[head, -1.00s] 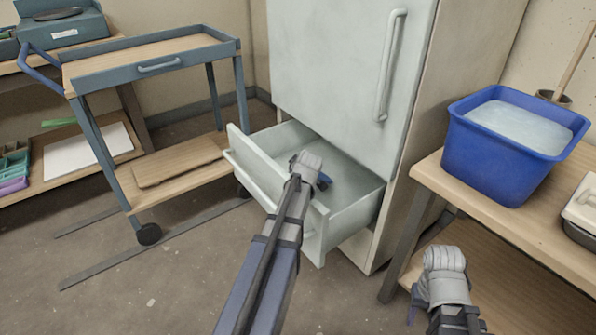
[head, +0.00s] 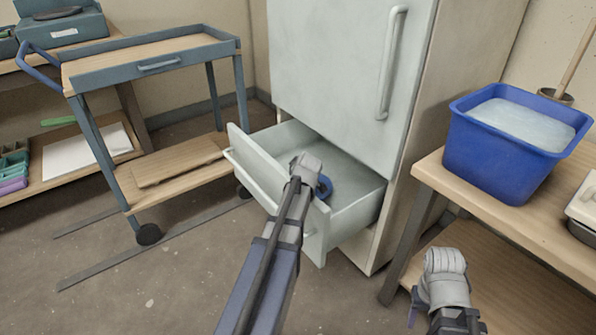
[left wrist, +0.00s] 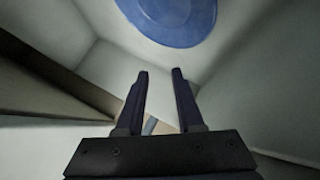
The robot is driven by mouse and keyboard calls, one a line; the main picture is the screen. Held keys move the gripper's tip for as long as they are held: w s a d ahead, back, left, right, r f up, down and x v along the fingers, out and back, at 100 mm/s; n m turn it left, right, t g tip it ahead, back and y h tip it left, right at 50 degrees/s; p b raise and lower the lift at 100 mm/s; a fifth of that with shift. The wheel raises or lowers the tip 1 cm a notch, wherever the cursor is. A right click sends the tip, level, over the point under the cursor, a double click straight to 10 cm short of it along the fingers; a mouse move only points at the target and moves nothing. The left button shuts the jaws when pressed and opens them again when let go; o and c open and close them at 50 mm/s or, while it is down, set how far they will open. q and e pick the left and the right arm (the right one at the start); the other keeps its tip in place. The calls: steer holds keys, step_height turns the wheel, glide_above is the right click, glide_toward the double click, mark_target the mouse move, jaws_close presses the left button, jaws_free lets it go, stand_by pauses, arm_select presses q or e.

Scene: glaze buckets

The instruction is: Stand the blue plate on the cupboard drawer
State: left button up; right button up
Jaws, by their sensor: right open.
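The blue plate (head: 324,187) lies in the open drawer (head: 347,203) of the pale cupboard (head: 345,75), partly hidden by my left gripper (head: 306,167) in the head view. In the left wrist view the plate (left wrist: 170,18) shows at the top, beyond the fingertips and apart from them. My left gripper (left wrist: 160,75) is open, with nothing between its fingers. My right gripper (head: 416,302) is open at the lower right, beside the wooden bench and away from the plate.
A blue bucket (head: 505,160) of pale liquid stands on the wooden bench (head: 480,205) at the right. A trolley (head: 150,62) stands left of the drawer. The drawer floor around the plate looks clear.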

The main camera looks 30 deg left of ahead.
arm_select(q)
steer(key=shift+r, duration=0.1)
steer(key=p+v, duration=0.9)
steer(key=v, duration=0.3)
steer(key=shift+r, duration=0.5)
